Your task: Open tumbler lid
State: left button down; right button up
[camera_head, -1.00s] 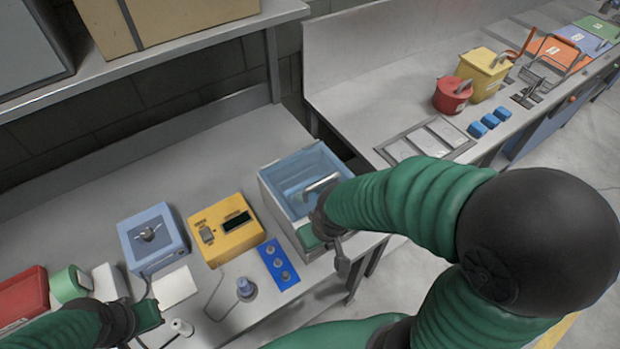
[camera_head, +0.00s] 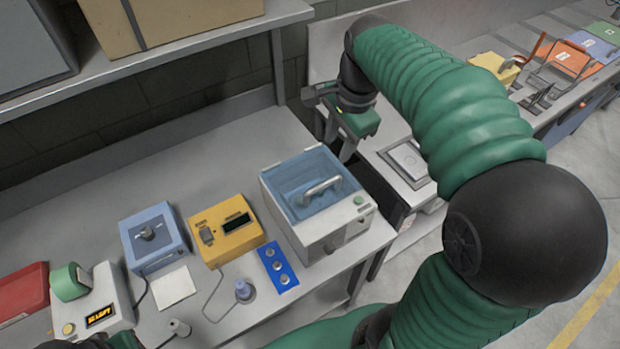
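The tumbler (camera_head: 335,228) is a grey-white box on the bench, with a green button on its front right. Its translucent blue lid (camera_head: 290,176) lies across the top and looks shut, with a metal bar handle (camera_head: 320,190) on it. My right gripper (camera_head: 333,125) is above and behind the tumbler, apart from lid and handle. Its fingers look spread and hold nothing. My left gripper (camera_head: 122,341) shows only as a small piece at the bottom left edge; its fingers are hidden.
Left of the tumbler stand a yellow meter box (camera_head: 226,230), a blue box with a knob (camera_head: 152,238) and a blue button strip (camera_head: 277,265). A shelf with a cardboard box (camera_head: 180,18) hangs above. A second bench extends right, partly behind my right arm.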

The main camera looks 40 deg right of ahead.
aim_at(324, 183)
jog(key=w+f, duration=0.1)
jog(key=f, duration=0.4)
jog(key=w+f, duration=0.1)
jog(key=f, duration=0.4)
jog(key=w+f, duration=0.1)
jog(key=f, duration=0.4)
jog(key=shift+w+f, duration=0.1)
jog(key=shift+f, duration=0.3)
jog(key=shift+w+d+f, duration=0.1)
jog(key=shift+f, duration=0.3)
jog(key=shift+r, duration=0.1)
jog(key=shift+a, duration=0.3)
jog(key=shift+c, duration=1)
jog(key=c, duration=0.5)
grip_shut()
jog(key=shift+r, duration=0.1)
